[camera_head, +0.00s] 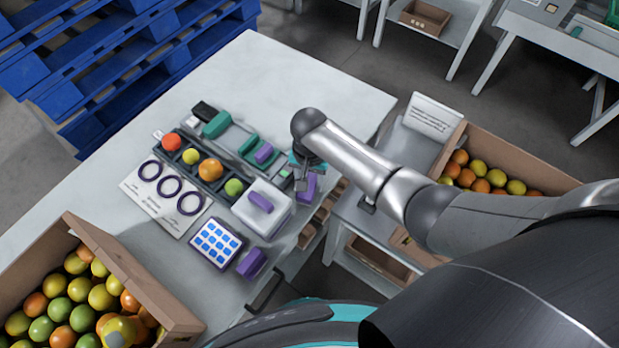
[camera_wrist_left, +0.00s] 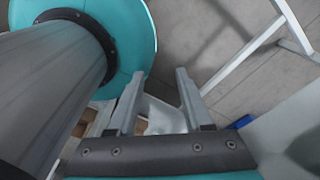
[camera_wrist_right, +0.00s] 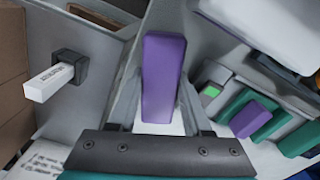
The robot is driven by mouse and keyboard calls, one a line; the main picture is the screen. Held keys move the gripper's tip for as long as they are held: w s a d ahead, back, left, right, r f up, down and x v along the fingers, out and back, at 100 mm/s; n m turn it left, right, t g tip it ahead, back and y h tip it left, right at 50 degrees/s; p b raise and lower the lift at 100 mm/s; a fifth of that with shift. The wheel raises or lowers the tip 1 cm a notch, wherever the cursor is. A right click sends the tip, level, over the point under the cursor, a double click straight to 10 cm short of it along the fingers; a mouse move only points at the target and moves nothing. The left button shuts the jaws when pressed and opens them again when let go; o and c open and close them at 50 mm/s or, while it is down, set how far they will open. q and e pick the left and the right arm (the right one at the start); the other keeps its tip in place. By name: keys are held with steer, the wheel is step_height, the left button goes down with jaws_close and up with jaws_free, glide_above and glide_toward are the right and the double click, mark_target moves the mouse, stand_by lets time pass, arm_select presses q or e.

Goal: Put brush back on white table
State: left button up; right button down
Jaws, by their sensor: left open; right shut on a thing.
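My right gripper (camera_head: 300,182) is at the right edge of the white table (camera_head: 325,85). It is shut on a purple block-shaped handle (camera_head: 309,187), which I take to be the brush. In the right wrist view the purple handle (camera_wrist_right: 163,75) stands between the two fingers; a pale part shows at its near end, and I cannot tell if it is bristles. Whether the brush touches the table is not clear. My left gripper (camera_wrist_left: 158,75) is open and empty, above the floor in its wrist view; it does not show in the head view.
On the table are a fruit tray (camera_head: 213,182), a card with purple rings (camera_head: 150,203), a white box with a purple handle (camera_head: 277,215), a blue-square pad (camera_head: 218,243) and a purple block (camera_head: 251,264). A fruit carton (camera_head: 170,303) stands front left. The table's back is clear.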

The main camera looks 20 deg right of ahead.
steer(key=shift+f, duration=0.4)
stand_by(0.4)
steer(key=shift+c, duration=1.3)
jaws_free()
steer(key=c, duration=0.3)
step_height(320, 180, up, 7)
steer(key=p, duration=0.8)
steer(key=shift+s, duration=0.15)
